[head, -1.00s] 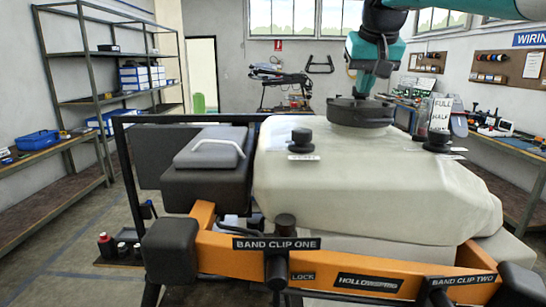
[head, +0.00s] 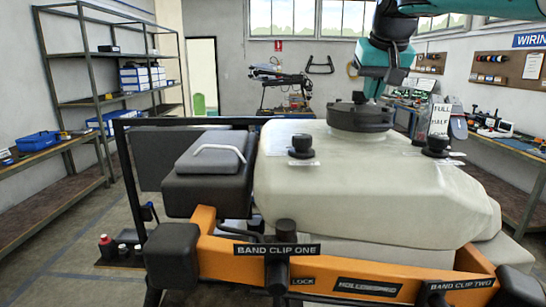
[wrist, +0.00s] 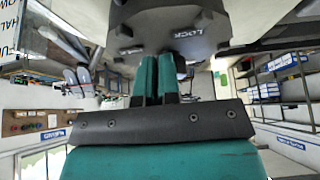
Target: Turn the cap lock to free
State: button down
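The round dark tank cap (head: 360,116) sits on top of the pale tank (head: 300,190) in the head view. A small dark knob (head: 358,97) stands on the cap. In the wrist view the cap (wrist: 165,25) fills the top of the picture, with the word LOCK upside down on it. My gripper (head: 374,96) is just right of the knob and above the cap, apparently apart from the knob. In the wrist view its two teal fingers (wrist: 157,58) lie close together with nothing visible between them. The fingers partly hide what is behind them.
Two smaller dark knobs (head: 302,146) (head: 436,144) stand on the tank beside the cap. A white FULL/HALF card (head: 440,118) is at right. An orange frame (head: 230,258) with band clips runs along the front. The air above the tank's left side is clear.

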jog(key=shift+d+f, duration=0.1)
jog(key=shift+f, duration=0.25)
jog(key=shift+s+d+r, duration=0.1)
jog(key=shift+s, duration=0.15)
notch_tip(320, 180, up, 6)
jog(key=p, duration=0.6)
jog(key=shift+r, duration=0.15)
